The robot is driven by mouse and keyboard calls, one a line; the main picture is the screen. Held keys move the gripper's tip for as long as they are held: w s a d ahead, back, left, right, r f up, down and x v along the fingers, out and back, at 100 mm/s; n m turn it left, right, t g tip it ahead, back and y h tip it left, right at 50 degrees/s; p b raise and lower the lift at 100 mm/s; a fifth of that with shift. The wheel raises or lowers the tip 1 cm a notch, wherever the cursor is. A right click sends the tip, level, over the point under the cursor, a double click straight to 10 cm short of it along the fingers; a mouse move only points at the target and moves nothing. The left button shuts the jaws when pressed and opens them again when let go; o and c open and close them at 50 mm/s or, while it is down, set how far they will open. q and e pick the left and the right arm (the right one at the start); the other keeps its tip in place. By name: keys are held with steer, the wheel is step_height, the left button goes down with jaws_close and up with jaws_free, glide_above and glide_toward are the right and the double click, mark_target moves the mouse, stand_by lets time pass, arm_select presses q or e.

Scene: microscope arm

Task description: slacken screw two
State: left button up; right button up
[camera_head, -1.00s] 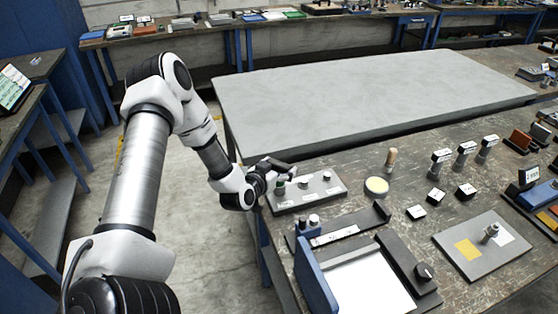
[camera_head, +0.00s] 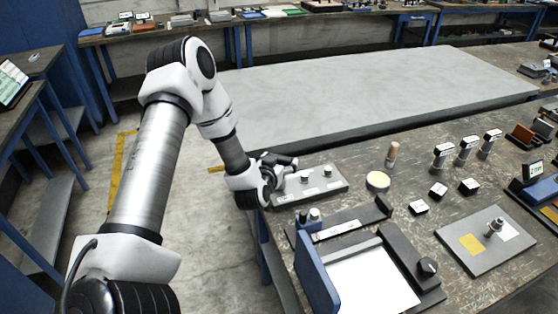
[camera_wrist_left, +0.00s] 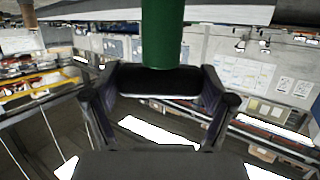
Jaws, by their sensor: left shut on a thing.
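A grey plate (camera_head: 337,186) with a row of upright screws and small white labels lies at the left edge of the bench. The middle screw (camera_head: 304,178) and the right screw (camera_head: 328,172) show. The leftmost one is covered by my left gripper (camera_head: 280,170), which comes in low from the left. In the left wrist view a green cylinder, the green screw (camera_wrist_left: 163,35), stands at my left gripper (camera_wrist_left: 160,85), which is shut on it. The label text is too small to read. My right gripper is out of view.
A blue-sided fixture (camera_head: 315,270) with a white sheet stands in front of the plate. A round pale dish (camera_head: 378,181) and a wooden-handled tool (camera_head: 392,154) stand to the right. A large grey slab (camera_head: 380,95) lies behind. Several small blocks are farther right.

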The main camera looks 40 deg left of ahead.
arm_select(q)
steer(key=shift+n+g+y+b, duration=0.4)
steer(key=shift+n+y+b, duration=0.25)
steer(key=shift+y, duration=0.15)
steer(key=shift+r, duration=0.1)
steer(key=shift+w+n+g+y+b, duration=0.1)
steer(key=shift+n+g+y+b, duration=0.2)
steer(key=shift+n+y+b, duration=0.1)
steer(key=shift+d+n+g+y+b, duration=0.1)
steer(key=shift+n+g+y+b, duration=0.65)
steer(key=shift+n+y, duration=0.25)
steer(key=shift+n+g+y, duration=0.35)
steer(key=shift+y, duration=0.05)
steer(key=shift+n+g, duration=0.4)
steer(key=shift+g, duration=0.1)
steer(key=shift+y, duration=0.4)
